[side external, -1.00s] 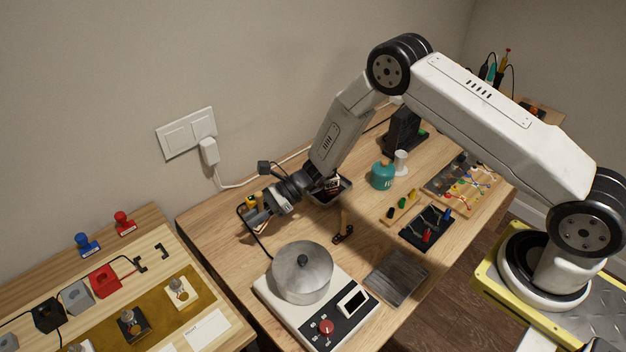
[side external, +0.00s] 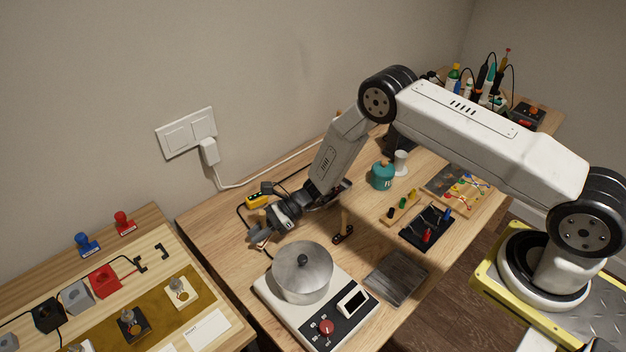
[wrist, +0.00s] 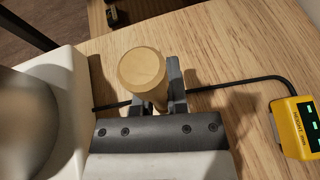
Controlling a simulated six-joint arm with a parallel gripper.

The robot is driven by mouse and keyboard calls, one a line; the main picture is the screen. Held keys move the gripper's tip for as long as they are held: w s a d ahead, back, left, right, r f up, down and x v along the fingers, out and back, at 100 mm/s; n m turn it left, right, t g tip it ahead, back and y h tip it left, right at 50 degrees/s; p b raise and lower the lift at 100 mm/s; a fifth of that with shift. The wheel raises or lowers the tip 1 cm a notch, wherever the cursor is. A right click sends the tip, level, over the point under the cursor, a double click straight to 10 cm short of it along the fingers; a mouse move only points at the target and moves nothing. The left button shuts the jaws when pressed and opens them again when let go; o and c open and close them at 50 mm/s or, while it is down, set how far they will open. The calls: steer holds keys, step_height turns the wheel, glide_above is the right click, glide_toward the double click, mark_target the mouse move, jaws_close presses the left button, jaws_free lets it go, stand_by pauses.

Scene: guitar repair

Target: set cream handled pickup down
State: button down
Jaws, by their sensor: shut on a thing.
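My gripper (wrist: 158,101) is shut on a round, light wooden handle in the wrist view, which I take for the cream handled pickup (wrist: 142,69). The handle's top faces the wrist camera; the pickup's base is hidden under it. In the side external view my gripper (side external: 259,234) is low over the bench, left of the pot, and mostly covers what it holds. I cannot tell whether the pickup touches the bench.
The metal pot (side external: 302,272) on the white hot plate (side external: 290,312) stands close to my gripper. A yellow meter (wrist: 297,128) with a black cable lies nearby. Another wooden-handled piece (side external: 345,226) with a dark base stands right of the pot. Bare bench (side external: 208,232) lies to the left.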

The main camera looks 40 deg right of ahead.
steer(key=shift+f, duration=0.95)
steer(key=shift+f, duration=0.15)
steer(key=c, duration=0.6)
jaws_free()
steer(key=shift+c, duration=0.2)
steer(key=shift+d+r, duration=0.25)
steer(key=v, duration=1.1)
steer(key=shift+s+d, duration=0.15)
steer(key=shift+d, duration=0.15)
steer(key=shift+r, duration=0.1)
